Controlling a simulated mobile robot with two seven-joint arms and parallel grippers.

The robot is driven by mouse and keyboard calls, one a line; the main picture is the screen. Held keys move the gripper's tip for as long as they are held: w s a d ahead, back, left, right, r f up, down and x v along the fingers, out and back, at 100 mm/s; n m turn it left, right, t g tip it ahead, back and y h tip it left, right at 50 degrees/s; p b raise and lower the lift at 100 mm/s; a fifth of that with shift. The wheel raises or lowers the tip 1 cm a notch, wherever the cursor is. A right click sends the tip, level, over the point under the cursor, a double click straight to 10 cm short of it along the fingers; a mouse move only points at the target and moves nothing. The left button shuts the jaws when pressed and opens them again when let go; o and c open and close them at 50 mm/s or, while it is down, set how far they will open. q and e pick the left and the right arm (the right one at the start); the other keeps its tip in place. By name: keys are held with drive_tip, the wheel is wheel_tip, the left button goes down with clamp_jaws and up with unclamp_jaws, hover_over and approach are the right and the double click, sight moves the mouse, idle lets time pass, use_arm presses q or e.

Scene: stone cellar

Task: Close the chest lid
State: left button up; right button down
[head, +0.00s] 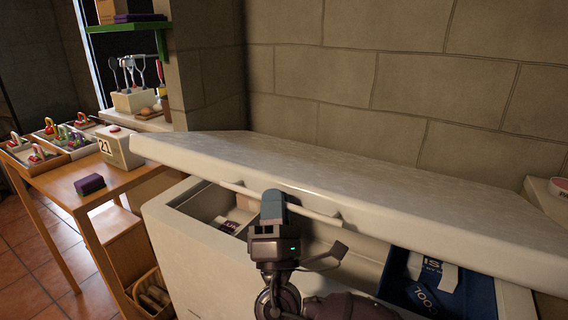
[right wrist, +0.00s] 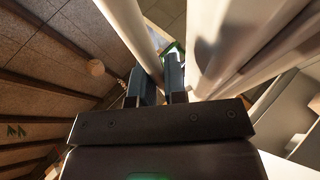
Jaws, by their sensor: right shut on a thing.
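The pale chest (head: 190,235) stands against the stone wall. Its lid (head: 350,185) is partly open, tilted, with a gap between it and the chest's front rim. A thin pale handle bar (head: 315,216) runs along the lid's front edge. My right gripper (head: 274,200) is shut on this handle near its middle. In the right wrist view the fingers (right wrist: 173,80) are at the pale bar (right wrist: 133,35), next to the lid. The exact contact is partly hidden by the fingers. My left gripper is in neither view.
Inside the chest are a blue printed item (head: 437,285) at the right and small packages (head: 228,224) at the left. A basket (head: 153,295) sits low beside the chest.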

use_arm(q)
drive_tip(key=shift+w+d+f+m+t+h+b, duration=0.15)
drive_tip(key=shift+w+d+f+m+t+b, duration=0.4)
drive_tip(key=shift+b, duration=1.6)
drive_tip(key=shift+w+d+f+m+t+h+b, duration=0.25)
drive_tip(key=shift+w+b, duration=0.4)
drive_tip(key=shift+b, duration=1.45)
use_arm(e)
wheel_tip(320, 180, down, 19)
drive_tip(key=s+a, duration=0.1)
drive_tip(key=s, duration=0.2)
drive_tip(key=shift+a+r, duration=0.15)
drive_tip(key=shift+a, duration=0.25)
drive_tip(key=shift+f+y, duration=0.25)
drive_tip(key=shift+y, duration=0.05)
drive_tip(key=c, duration=1.2)
unclamp_jaws()
drive_tip(key=shift+w+f, duration=0.1)
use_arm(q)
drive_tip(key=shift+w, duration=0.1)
use_arm(e)
drive_tip(key=shift+r, duration=0.25)
drive_tip(key=shift+f, duration=0.1)
